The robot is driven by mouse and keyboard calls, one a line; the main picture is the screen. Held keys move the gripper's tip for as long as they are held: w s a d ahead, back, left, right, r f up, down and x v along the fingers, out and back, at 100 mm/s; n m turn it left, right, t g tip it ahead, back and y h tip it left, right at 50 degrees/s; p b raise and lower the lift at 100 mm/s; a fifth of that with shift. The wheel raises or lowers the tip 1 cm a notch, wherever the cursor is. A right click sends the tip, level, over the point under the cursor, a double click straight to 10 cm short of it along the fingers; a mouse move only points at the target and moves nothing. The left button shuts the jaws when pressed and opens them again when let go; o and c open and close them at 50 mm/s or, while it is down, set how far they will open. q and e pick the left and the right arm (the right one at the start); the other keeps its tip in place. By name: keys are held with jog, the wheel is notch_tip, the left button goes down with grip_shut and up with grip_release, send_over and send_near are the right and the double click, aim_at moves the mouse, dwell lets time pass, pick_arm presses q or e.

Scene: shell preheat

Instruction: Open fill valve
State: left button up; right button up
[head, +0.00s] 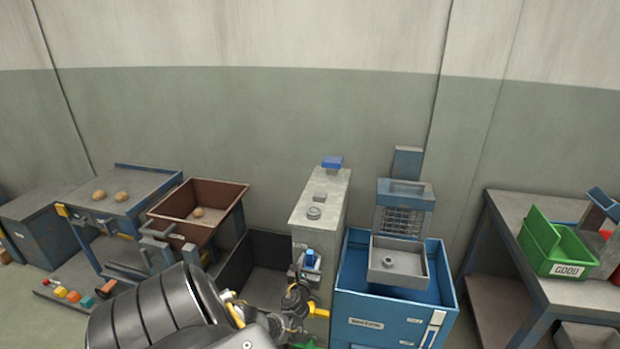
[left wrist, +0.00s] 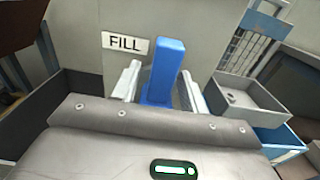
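The fill valve's blue handle (head: 310,256) is on the front of a grey cabinet (head: 325,205). In the left wrist view, the blue handle (left wrist: 164,70) stands upright beside a white FILL label (left wrist: 125,43). My left gripper (head: 308,268) is at the handle, and its two pale fingers (left wrist: 163,88) are on either side of it. A narrow gap shows between each finger and the handle, so the gripper looks open around it. The handle's lower end is hidden behind the gripper body. My right gripper is in neither view.
A blue tank (head: 395,312) with a grey tray (head: 413,264) and a wire basket stands right of the cabinet. A dark open bin (head: 262,282) and a brown hopper (head: 220,195) are on its left. A green GOOD bin (head: 570,250) sits on the right table.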

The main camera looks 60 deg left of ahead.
pick_arm(q)
jog(key=p+v, duration=0.2)
jog(key=v, duration=0.8)
jog(key=shift+s+d, duration=0.3)
dwell(0.4)
